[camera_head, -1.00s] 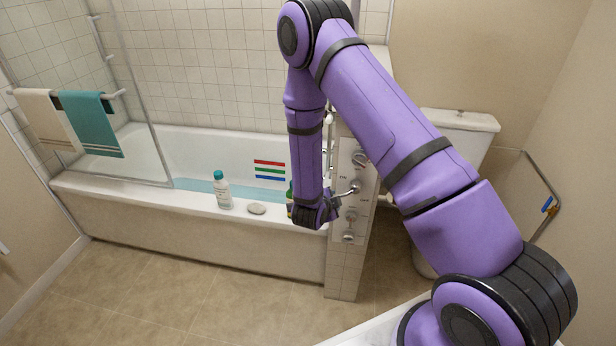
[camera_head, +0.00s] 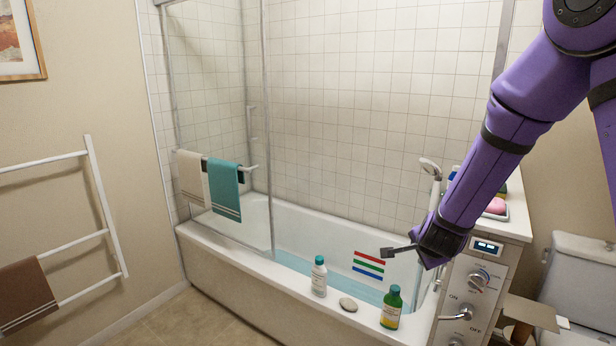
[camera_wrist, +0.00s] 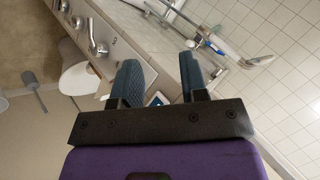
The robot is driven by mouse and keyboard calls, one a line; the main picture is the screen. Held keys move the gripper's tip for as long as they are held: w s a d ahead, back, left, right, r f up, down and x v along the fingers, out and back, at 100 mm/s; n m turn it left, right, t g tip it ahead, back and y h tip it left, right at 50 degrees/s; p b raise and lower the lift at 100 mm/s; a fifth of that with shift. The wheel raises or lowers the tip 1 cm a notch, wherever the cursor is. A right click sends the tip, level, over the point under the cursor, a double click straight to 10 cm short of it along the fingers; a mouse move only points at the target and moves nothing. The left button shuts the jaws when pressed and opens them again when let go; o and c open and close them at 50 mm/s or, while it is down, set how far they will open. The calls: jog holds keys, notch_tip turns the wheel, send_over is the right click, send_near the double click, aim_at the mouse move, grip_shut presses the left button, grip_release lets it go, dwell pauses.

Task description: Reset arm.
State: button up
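My purple arm reaches in from the upper right in the head view, and my gripper (camera_head: 400,251) hangs over the tub's near right end, in front of the control panel's upper left. In the wrist view my gripper (camera_wrist: 162,84) shows two dark ridged fingers standing apart with a clear gap and nothing held between them. A white bottle (camera_head: 319,277) with a teal cap and a grey stone-like disc (camera_head: 348,304) also sit on the rim.
A panel with a knob, lever and small display (camera_head: 487,246) stands right, with a toilet (camera_head: 580,265) beyond. A towel rack (camera_head: 100,205) is on the left wall. The shelf holds a pink soap (camera_head: 496,205).

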jog(key=s+a+r+n+g+y, duration=0.1)
jog(key=s+a+r+n+y, duration=0.15)
jog(key=s+r+n, duration=0.9)
jog(key=s+d+r+n, duration=0.1)
jog(key=s+r, duration=0.3)
jog(key=s, duration=0.3)
jog(key=s+d+r+n+g, duration=0.1)
jog(key=s+d+r, duration=0.1)
jog(key=s+r, duration=0.2)
jog(key=s+d+r+n+g, duration=0.1)
jog(key=s+r, duration=0.3)
jog(key=s, duration=0.7)
jog(key=shift+d+r, duration=0.15)
jog(key=shift+d, duration=0.1)
